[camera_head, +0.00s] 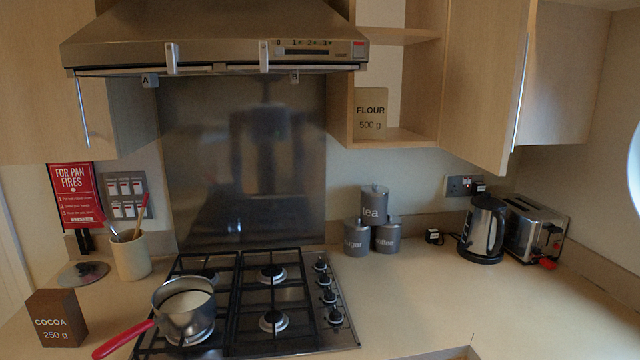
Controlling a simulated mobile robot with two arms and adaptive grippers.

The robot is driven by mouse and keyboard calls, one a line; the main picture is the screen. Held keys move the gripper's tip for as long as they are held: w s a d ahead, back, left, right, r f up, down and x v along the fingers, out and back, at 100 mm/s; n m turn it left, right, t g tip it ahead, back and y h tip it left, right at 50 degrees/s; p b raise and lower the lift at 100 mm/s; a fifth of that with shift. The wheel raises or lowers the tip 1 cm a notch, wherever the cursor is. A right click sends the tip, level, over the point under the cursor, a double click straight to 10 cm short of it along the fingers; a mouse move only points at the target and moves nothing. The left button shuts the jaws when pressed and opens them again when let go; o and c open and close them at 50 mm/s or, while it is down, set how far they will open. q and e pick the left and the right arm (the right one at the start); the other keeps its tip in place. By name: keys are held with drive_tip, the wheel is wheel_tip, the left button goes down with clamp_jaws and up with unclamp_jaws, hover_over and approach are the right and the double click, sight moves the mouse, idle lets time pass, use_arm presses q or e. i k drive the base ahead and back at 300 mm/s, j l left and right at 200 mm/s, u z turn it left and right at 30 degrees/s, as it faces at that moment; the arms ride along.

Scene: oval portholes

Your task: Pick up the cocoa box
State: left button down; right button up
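The cocoa box (57,318) is a brown box labelled "COCOA 250 g". It stands upright on the counter at the lower left of the head view, left of the gas hob. The red handle of a saucepan (184,312) reaches toward it from the right, with a small gap between them. Neither of my grippers shows in the head view.
The saucepan sits on the black hob (273,296). Behind the box are a pan lid (83,273) and a utensil pot (131,257). Canisters (374,203), a kettle (483,230) and a toaster (535,229) stand right. The right counter front is mostly clear. A hood (215,35) overhangs the hob.

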sight(57, 317)
drive_tip(key=u, duration=1.4)
drive_tip(key=z, duration=0.45)
drive_tip(key=i+j+z, duration=0.45)
drive_tip(key=j+z, duration=0.2)
drive_tip(key=j, duration=0.2)
drive_tip(key=i+j+z, duration=0.1)
drive_tip(key=j+z, duration=0.15)
drive_tip(key=j, duration=0.1)
